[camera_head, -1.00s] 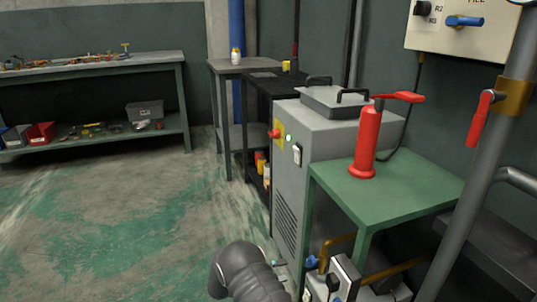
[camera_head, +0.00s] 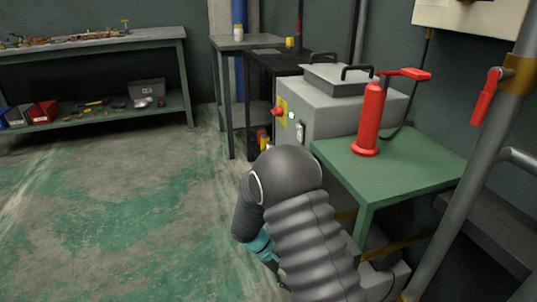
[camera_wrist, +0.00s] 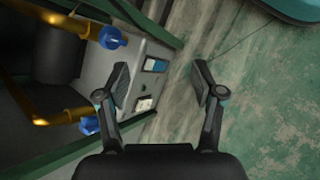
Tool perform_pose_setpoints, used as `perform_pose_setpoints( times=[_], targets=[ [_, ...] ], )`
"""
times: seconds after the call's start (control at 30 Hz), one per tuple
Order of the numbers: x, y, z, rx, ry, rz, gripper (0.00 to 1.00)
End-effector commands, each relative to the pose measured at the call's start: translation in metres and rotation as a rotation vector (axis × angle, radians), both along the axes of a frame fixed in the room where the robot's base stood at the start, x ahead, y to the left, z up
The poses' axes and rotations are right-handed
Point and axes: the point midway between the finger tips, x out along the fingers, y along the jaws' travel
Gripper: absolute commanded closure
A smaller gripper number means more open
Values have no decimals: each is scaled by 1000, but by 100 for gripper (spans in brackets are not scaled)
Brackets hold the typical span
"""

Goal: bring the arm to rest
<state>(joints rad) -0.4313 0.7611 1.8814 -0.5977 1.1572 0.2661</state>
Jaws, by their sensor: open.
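My gripper (camera_wrist: 160,88) is open and empty in the wrist view, its two dark fingers apart over the concrete floor. In that view the left finger overlaps a grey box (camera_wrist: 125,68) with a blue label and a blue valve knob (camera_wrist: 112,38). I cannot tell how far the fingers are from the box. In the head view my dark, ribbed arm is bent in front of the grey machine (camera_head: 325,108) and left of the green table (camera_head: 395,170).
A red cylinder (camera_head: 370,120) stands upright on the green table. A grey pipe (camera_head: 480,160) with a red lever (camera_head: 485,97) rises at the right. Brass pipes (camera_wrist: 60,117) run near the box. A workbench (camera_head: 90,42) stands back left. The floor (camera_head: 110,210) at left is clear.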

Motion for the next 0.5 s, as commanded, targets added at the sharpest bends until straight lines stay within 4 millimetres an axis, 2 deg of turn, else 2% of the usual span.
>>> perform_pose_setpoints(
  times=[0.03, 0.1, 0.5],
  targets=[
    [-6, -1, 16, 41, -11, -20, 32],
    [-14, -3, 33, 98, -22, -45, 32],
    [-65, -12, 126, 387, -155, -170, 32]
  ],
)
